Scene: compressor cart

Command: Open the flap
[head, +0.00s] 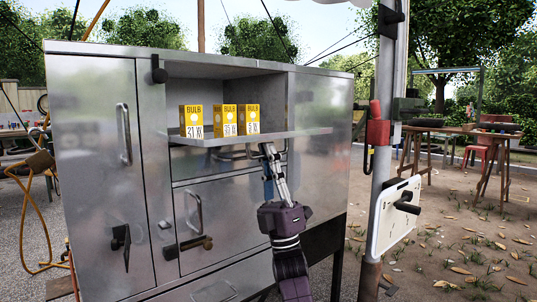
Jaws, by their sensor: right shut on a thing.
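The flap (305,134) of the metal cabinet is folded down to about level and sticks out below an open compartment. Its top face is seen at a shallow angle. My right gripper (268,152) reaches up from below and is shut on the flap's handle under the front edge. The fingers partly hide the handle. My left gripper is not in view.
Three yellow bulb boxes (229,120) stand in the open compartment. The cabinet (95,180) has a tall door at left, with a lower door (225,210) and drawer below the flap. A pole with a white panel (393,215) stands at right; tables are behind.

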